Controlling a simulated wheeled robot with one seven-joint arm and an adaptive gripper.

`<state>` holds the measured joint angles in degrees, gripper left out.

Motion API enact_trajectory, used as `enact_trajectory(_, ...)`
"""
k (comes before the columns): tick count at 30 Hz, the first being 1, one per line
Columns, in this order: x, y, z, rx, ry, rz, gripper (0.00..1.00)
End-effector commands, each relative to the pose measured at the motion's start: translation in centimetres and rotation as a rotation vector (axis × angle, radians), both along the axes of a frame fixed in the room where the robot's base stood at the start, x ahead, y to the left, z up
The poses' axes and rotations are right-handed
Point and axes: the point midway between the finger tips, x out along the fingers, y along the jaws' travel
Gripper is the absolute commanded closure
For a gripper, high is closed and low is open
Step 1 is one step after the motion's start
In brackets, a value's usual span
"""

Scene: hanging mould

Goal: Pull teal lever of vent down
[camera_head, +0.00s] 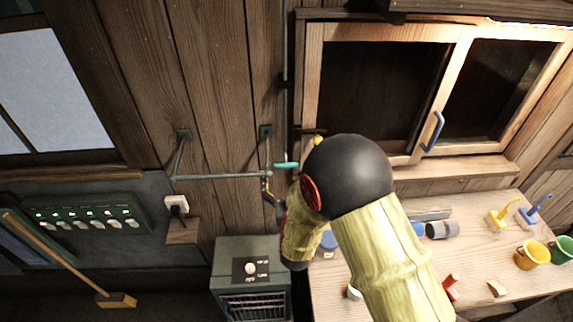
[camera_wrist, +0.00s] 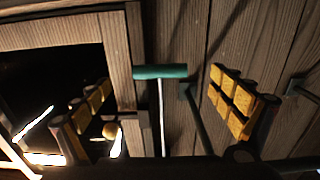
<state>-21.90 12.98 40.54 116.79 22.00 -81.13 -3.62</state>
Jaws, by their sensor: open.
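The teal lever (camera_head: 286,165) shows as a short bar beside the wooden window frame, left of my dark wrist joint. In the wrist view, the teal bar (camera_wrist: 160,71) lies horizontally on top of a thin pale rod. My gripper (camera_wrist: 162,102) is open, with one yellow-padded finger on each side of the lever. Neither finger touches it in the wrist view. In the head view, my gripper (camera_head: 292,165) is mostly hidden behind my arm. Where the rod joins the vent is hidden, and I cannot make out the vent itself.
A grey pipe bracket (camera_head: 222,177) sticks out from the plank wall, close left of the lever. The window (camera_head: 310,90) with a blue handle (camera_head: 432,131) is to the right. Below stand a grey heater (camera_head: 235,275) and a workbench (camera_head: 480,285) with buckets and tools.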

Motion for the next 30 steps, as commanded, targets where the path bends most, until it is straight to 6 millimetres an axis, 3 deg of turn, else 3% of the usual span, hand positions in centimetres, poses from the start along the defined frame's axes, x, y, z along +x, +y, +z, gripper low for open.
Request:
enact_trajectory(6, 3.3, 0.0, 0.1, 0.000, 0.000, -0.001, 0.06)
enact_trajectory(11, 4.6, 0.0, 0.0, 0.000, 0.002, 0.000, 0.06)
enact_trajectory(21, 5.0, 0.0, 0.0, 0.000, 0.002, 0.001, 0.06)
enact_trajectory(30, 5.0, 0.0, 0.0, 0.000, 0.002, 0.001, 0.23)
